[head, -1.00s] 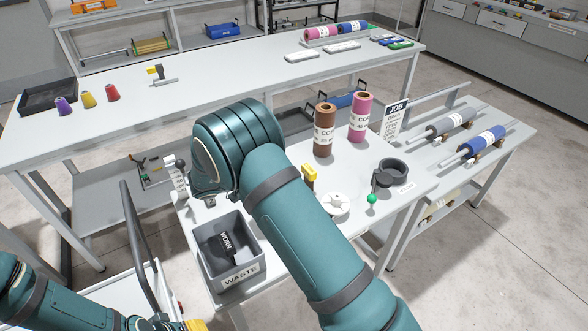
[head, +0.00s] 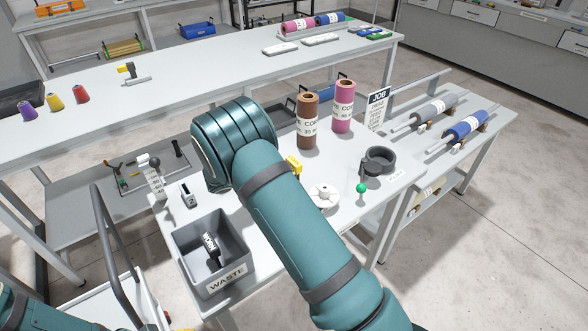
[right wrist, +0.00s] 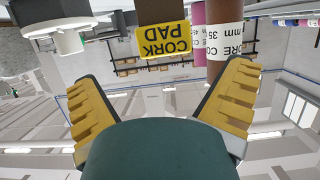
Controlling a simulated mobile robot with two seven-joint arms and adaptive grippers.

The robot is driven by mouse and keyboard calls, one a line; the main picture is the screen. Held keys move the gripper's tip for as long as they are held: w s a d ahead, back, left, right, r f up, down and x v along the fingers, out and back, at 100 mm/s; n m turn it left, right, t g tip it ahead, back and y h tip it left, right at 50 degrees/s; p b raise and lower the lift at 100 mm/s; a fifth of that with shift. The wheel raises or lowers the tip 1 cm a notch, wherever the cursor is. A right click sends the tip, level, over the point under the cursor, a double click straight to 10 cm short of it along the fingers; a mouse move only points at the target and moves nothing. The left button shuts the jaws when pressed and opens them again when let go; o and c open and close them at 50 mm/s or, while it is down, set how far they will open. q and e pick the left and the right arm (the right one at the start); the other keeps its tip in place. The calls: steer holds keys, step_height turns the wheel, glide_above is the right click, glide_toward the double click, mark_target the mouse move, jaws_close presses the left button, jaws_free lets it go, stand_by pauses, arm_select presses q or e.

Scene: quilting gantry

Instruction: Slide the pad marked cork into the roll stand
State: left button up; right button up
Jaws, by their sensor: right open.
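The cork pad's yellow label (right wrist: 165,41) reads "CORK PAD" upside down in the right wrist view. The brown piece (right wrist: 160,12) carrying it is cut off by the top edge. My right gripper (right wrist: 160,85) is open, its yellow toothed fingers wide apart, and the label lies beyond the fingertips, between them in the picture. In the head view my right arm (head: 285,220) hides most of that spot. A small yellow part (head: 293,165) shows beside the arm; I cannot tell whether it is label or finger. I cannot tell which fixture is the roll stand. My left gripper is out of view.
Brown (head: 307,122) and pink (head: 343,107) rolls stand upright behind the arm. A white disc (head: 322,196), a grey ring fixture (head: 381,158) and a green knob (head: 361,188) are on the right. The waste bin (head: 228,281) is at front left. A side bench holds a blue roll (head: 465,125).

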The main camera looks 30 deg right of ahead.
mark_target(294, 160)
steer(key=x, duration=0.2)
steer(key=b+x, duration=0.1)
steer(key=x, duration=0.1)
steer(key=shift+w+f, duration=0.2)
steer(key=shift+w, duration=0.2)
steer(key=shift+d, duration=0.55)
steer(key=c, duration=1.3)
